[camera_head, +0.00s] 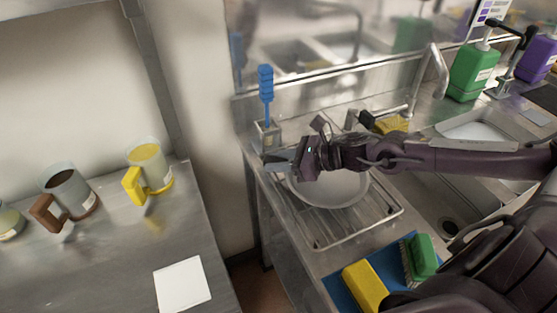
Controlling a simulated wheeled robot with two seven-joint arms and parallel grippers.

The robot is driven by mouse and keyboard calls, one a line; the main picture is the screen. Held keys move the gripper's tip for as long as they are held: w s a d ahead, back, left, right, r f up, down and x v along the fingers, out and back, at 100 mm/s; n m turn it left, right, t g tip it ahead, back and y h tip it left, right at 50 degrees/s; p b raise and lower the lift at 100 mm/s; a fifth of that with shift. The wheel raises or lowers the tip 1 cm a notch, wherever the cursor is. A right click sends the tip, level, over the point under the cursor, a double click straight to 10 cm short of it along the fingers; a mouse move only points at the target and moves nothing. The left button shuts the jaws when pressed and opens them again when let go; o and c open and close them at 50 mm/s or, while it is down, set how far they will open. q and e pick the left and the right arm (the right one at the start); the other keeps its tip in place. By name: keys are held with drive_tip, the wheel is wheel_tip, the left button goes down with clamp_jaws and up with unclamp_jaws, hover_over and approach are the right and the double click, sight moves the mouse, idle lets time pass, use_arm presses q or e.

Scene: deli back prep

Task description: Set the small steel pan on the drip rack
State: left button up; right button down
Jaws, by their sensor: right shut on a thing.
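The small steel pan (345,190), round and pale grey, is over the wire drip rack (370,225) beside the sink. It looks about level; my arm covers its far part, and I cannot tell whether its base touches the wires. My right gripper (279,161) reaches in from the right across the pan. It is shut on the pan at its far left edge, though the wrist partly hides the grip. My left gripper is not in view.
A blue brush (266,90) stands in a steel holder (267,133) close behind my right gripper. A yellow sponge (365,286) and a green brush (421,257) lie on a blue mat in front. A faucet and green bottle (472,72) stand right; handled jugs (149,167) stand left.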

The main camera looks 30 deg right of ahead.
drive_tip(key=shift+f+b, duration=0.3)
idle(0.4)
drive_tip(key=c, duration=1)
unclamp_jaws()
drive_tip(key=shift+c, duration=0.2)
drive_tip(key=shift+s+d+r+p, duration=0.15)
drive_tip(key=shift+d+r+p, duration=0.05)
drive_tip(key=shift+p, duration=0.25)
drive_tip(key=shift+p+v, duration=3.55)
drive_tip(key=shift+p, duration=0.3)
drive_tip(key=shift+s+d, duration=0.1)
drive_tip(key=shift+s, duration=0.05)
